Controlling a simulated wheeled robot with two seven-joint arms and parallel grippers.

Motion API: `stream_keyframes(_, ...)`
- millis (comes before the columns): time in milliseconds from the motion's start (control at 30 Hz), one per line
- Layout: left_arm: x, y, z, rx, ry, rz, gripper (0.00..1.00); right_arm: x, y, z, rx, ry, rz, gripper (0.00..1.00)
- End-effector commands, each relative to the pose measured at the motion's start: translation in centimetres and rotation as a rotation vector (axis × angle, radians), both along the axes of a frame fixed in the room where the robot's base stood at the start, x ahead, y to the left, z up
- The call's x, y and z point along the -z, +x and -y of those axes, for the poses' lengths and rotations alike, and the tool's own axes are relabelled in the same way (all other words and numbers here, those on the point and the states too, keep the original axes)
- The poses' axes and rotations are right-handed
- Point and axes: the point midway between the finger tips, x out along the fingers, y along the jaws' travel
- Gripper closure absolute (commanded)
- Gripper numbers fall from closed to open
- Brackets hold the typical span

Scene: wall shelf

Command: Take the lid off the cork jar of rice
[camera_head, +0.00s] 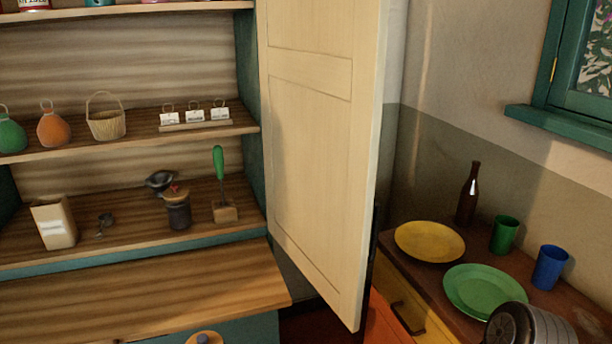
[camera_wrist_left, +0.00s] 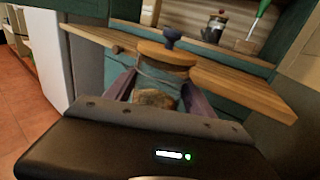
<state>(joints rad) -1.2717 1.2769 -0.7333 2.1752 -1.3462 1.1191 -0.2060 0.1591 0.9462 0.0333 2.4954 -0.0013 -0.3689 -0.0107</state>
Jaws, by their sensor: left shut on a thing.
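A jar (camera_wrist_left: 160,76) with clear walls and pale contents low inside stands in the left wrist view, in front of the wooden counter's edge. Its round cork lid (camera_wrist_left: 165,52) with a dark blue knob sits on top. In the head view only the lid (camera_head: 205,339) and knob show, at the bottom edge. My left gripper (camera_wrist_left: 160,84) is shut around the jar's body below the lid, one purple finger on each side. The left gripper is below the head view. My right gripper is not in view.
The wooden counter (camera_head: 140,290) is bare. An open cabinet door (camera_head: 320,140) stands to the right. Beyond it, a side table holds plates (camera_head: 430,241), cups and a bottle.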

Motion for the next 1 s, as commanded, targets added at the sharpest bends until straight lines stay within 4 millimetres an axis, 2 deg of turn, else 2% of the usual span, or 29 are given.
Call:
stream_keyframes(133,0.6,-0.6,-0.7,-0.009,0.002,0.001,1.00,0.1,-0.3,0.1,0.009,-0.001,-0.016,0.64)
stream_keyframes(667,0.6,-0.6,-0.6,-0.004,0.000,0.001,1.00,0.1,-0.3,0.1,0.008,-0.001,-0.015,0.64)
stream_keyframes(867,0.8,-0.3,1.2,0.072,0.002,0.001,1.00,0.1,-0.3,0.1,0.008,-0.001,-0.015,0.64)
stream_keyframes(1000,1.2,0.0,3.9,0.197,0.003,-0.001,1.00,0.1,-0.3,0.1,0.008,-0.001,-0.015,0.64)
